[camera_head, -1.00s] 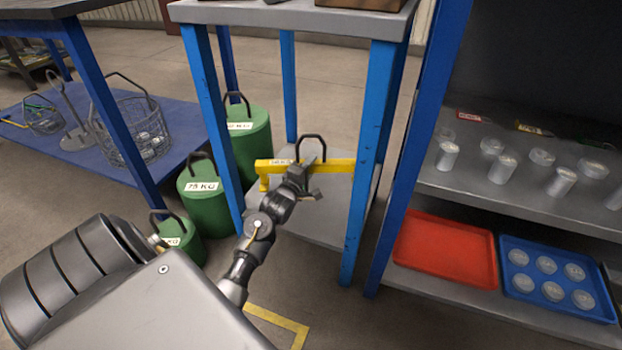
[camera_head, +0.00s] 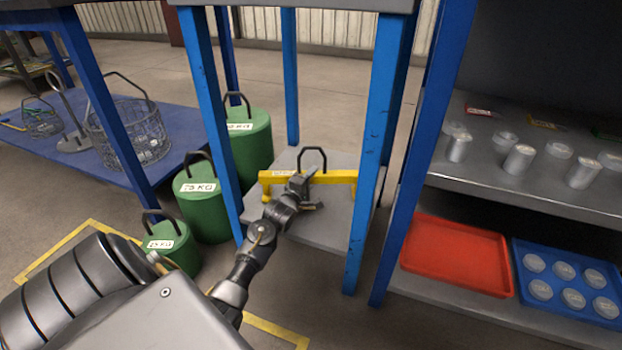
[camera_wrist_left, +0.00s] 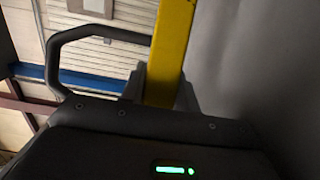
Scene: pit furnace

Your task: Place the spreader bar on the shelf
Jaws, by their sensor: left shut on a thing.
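The yellow spreader bar (camera_head: 335,177) has a black lifting loop (camera_head: 312,158) on top and a label. It lies roughly level between the blue legs of a small stand, over its grey lower shelf (camera_head: 318,220). I cannot tell whether its ends touch the shelf. My left gripper (camera_head: 298,186) is shut on the bar near its middle. In the left wrist view the yellow bar (camera_wrist_left: 172,50) runs up from between the fingers, with the black loop (camera_wrist_left: 100,35) to its left. My right gripper is not in view.
Blue legs (camera_head: 374,150) stand on both sides of my left arm. Green weights (camera_head: 206,203) stand left of the stand. A wire basket (camera_head: 128,135) is on a blue low shelf at left. At right, a rack holds a red tray (camera_head: 456,257) and a blue tray (camera_head: 552,260).

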